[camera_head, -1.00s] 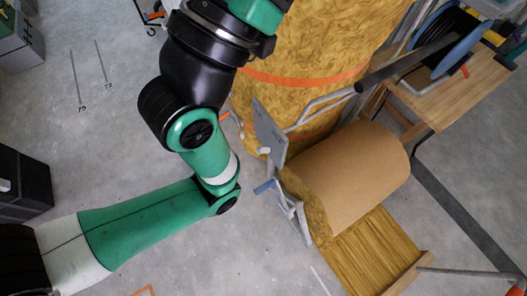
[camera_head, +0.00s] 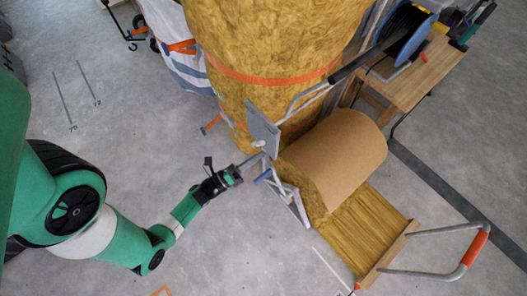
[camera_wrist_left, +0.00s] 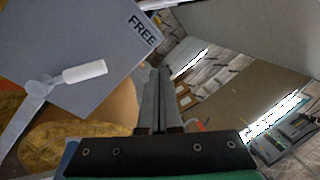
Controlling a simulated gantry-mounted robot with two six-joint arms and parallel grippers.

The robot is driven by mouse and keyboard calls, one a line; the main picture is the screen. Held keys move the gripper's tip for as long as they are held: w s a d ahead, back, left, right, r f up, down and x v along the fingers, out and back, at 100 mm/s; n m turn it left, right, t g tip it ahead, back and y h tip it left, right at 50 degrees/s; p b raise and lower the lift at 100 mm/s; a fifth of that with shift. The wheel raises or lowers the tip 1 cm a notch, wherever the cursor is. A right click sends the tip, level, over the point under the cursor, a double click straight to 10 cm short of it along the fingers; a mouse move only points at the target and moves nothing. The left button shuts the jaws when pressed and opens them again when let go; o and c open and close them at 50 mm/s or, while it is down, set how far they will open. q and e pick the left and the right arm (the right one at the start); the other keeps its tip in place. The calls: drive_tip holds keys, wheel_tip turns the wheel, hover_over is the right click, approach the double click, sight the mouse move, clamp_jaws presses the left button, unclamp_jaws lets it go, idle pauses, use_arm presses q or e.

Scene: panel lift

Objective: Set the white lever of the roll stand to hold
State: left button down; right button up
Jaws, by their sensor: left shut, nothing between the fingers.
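The roll stand holds a brown-faced roll (camera_head: 335,155), with a grey upright plate (camera_head: 262,128) on its left side. In the left wrist view the plate (camera_wrist_left: 70,35) bears the word FREE near its right corner. The white lever (camera_wrist_left: 84,73) lies on the plate's face, its tip pointing right, below and left of that word. In the head view the lever is too small to make out clearly. My left gripper (camera_head: 258,158) is shut and empty at the plate's lower left. Its fingers (camera_wrist_left: 160,75) stand right of the lever, apart from it in the picture. My right gripper is not in view.
A blue-gripped handle (camera_head: 263,176) juts from the stand's side just below my left gripper. A large yellow wrapped roll (camera_head: 265,50) stands behind. A wooden bench (camera_head: 420,75) with a cable reel (camera_head: 405,45) is at upper right. The floor at left is mostly clear.

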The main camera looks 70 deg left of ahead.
sight(259, 144)
use_arm(q)
drive_tip(key=s+d+f+n+g+y+b, duration=0.2)
drive_tip(key=s+f+n+g, duration=0.1)
drive_tip(key=s+f, duration=0.4)
wheel_tip(259, 144, down, 3)
drive_tip(key=shift+d+r+y, duration=0.1)
drive_tip(key=shift+d+y, duration=0.2)
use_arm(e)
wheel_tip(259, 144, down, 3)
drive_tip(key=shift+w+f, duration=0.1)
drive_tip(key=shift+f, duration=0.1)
use_arm(q)
drive_tip(key=w+a, duration=0.2)
drive_tip(key=w, duration=0.1)
drive_tip(key=w+a+r+b, duration=0.1)
drive_tip(key=w+a, duration=0.1)
drive_tip(key=w, duration=0.1)
drive_tip(key=w+a+r, duration=0.1)
drive_tip(key=w+a, duration=0.1)
drive_tip(key=a, duration=0.1)
drive_tip(key=shift+w+a+r, duration=0.1)
drive_tip(key=shift+w, duration=0.3)
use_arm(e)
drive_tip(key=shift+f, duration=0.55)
